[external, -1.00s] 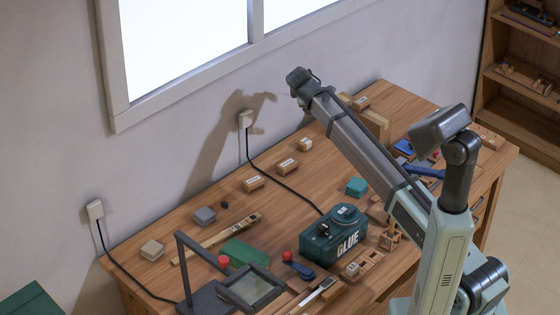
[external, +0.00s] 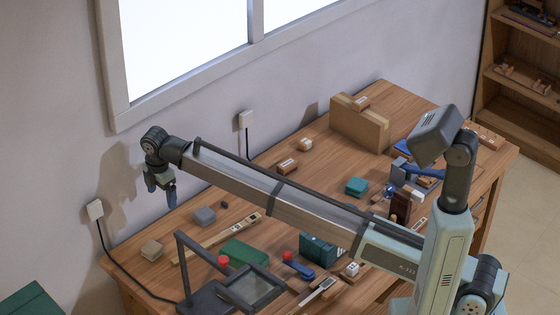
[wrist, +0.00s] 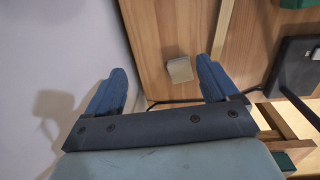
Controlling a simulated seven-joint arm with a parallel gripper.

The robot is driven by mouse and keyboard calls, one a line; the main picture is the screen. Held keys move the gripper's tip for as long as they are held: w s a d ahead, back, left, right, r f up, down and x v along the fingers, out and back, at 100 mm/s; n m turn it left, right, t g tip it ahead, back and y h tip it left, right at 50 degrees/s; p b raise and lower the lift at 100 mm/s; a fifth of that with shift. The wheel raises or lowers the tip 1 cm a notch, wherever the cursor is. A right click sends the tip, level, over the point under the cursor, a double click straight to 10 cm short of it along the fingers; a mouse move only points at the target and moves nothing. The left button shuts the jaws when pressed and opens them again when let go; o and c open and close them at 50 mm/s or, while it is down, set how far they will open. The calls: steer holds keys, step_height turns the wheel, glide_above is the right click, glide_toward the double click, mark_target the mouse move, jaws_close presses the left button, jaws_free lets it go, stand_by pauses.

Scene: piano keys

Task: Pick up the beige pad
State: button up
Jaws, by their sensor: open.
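The beige pad (external: 152,250) is a small block lying on the wooden table near its left end in the external view. In the wrist view the beige pad (wrist: 180,69) lies on bare wood, between the two fingers but nearer the right one. My gripper (external: 162,194) points down, high above the table's back left edge, behind and above the pad. Its blue fingers (wrist: 164,82) are spread open and empty in the wrist view, well apart from the pad.
A grey block (external: 205,216) and a piano key strip (external: 217,238) lie right of the pad. A black-framed stand (external: 205,295) rises in front. A black cable runs from the wall socket (external: 95,210) past the pad's left. The wall is close behind my gripper.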

steer(key=n+g, duration=0.1)
glide_above(151, 247)
steer(key=f, duration=0.8)
steer(key=shift+d+f, duration=0.3)
steer(key=shift+f, duration=0.05)
steer(key=shift+a+f, duration=0.15)
steer(key=shift+f, duration=1.2)
steer(key=shift+a+f, duration=0.1)
steer(key=shift+f, duration=1.25)
steer(key=shift+c, duration=0.2)
steer(key=c, duration=1.1)
steer(key=shift+r, duration=0.1)
